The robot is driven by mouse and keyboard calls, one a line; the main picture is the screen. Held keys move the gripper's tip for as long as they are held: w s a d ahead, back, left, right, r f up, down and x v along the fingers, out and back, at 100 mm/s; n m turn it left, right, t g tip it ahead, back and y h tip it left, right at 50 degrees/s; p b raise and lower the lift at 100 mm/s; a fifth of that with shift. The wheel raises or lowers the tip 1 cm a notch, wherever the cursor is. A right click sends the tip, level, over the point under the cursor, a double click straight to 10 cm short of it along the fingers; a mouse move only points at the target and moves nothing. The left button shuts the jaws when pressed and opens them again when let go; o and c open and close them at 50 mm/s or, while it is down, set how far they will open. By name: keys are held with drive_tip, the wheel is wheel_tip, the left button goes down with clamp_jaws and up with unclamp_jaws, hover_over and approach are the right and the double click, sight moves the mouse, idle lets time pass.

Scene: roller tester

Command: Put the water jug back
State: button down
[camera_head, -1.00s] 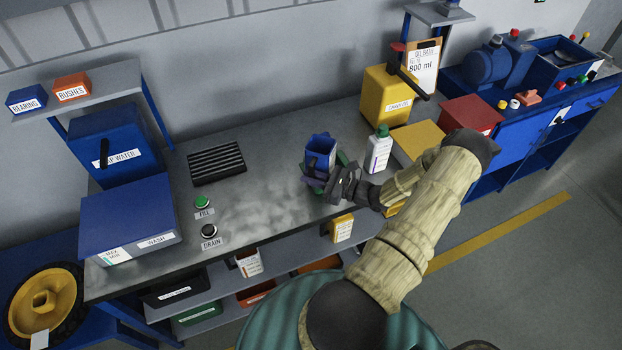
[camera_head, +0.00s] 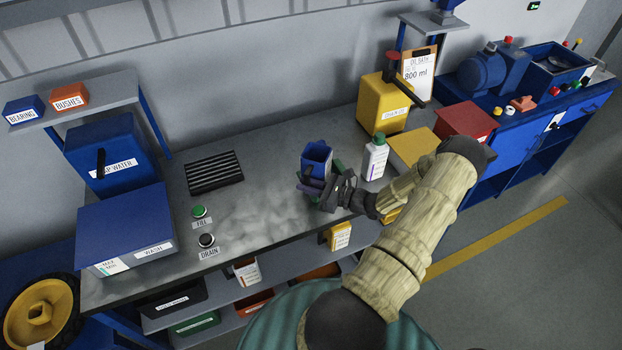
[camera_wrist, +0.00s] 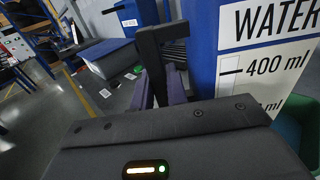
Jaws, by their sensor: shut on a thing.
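The blue water jug (camera_head: 317,156) is upright, over the right-middle part of the grey bench (camera_head: 262,180). In the wrist view the jug (camera_wrist: 230,70) fills the upper right, with a WATER label and a 400 ml mark. My gripper (camera_head: 312,186) is at the jug's near side, shut on its dark handle. In the wrist view the purple fingers of my gripper (camera_wrist: 160,88) lie on either side of the handle (camera_wrist: 150,50). The jug's base is hidden, so I cannot tell whether it touches the bench.
A green container (camera_wrist: 305,125) is close beside the jug. A white bottle (camera_head: 375,160) and yellow canister (camera_head: 385,103) stand to the right. A black grate (camera_head: 214,172), FILL button (camera_head: 199,211), DRAIN button (camera_head: 206,240), tap-water box (camera_head: 112,155) and wash box (camera_head: 125,225) are left. Bare bench lies between.

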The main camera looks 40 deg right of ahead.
drive_tip(key=w+a+r+m+t+h, duration=0.25)
drive_tip(key=w+a+h, duration=0.35)
drive_tip(key=a, duration=0.7)
drive_tip(key=w+a+f+m+h, duration=0.1)
drive_tip(key=a+f+m+h, duration=0.2)
drive_tip(key=a, duration=0.7)
drive_tip(key=shift+w+a+f+m, duration=0.15)
drive_tip(key=shift+w+f+m, duration=0.15)
drive_tip(key=shift+f, duration=0.2)
